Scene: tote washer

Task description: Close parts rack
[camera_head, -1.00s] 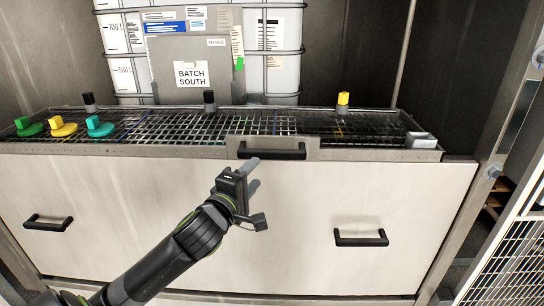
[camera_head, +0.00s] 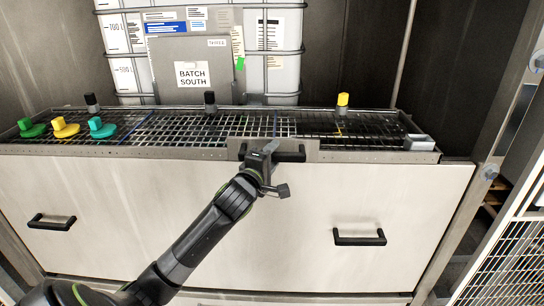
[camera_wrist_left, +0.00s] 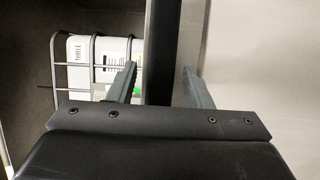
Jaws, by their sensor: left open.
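The parts rack (camera_head: 375,153) is a wire-mesh tray with a grey metal rim, lying across the top of the pale cabinet. A black bar handle (camera_head: 294,157) sits on a grey plate at the middle of its front edge. My left gripper (camera_head: 270,150) is at this handle and hides part of it. In the left wrist view, the open fingers (camera_wrist_left: 160,85) stand on either side of the black handle bar (camera_wrist_left: 162,45), with gaps showing. Whether either finger touches it is unclear. My right gripper is out of view.
Green, yellow and teal knobs (camera_head: 65,128) stand at the rack's left. Black and yellow capped posts (camera_head: 343,100) line its back. A white caged tank (camera_head: 283,75) stands behind. The pale front panel (camera_head: 400,200) has two lower black handles (camera_head: 359,237). A mesh panel (camera_head: 510,265) is at right.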

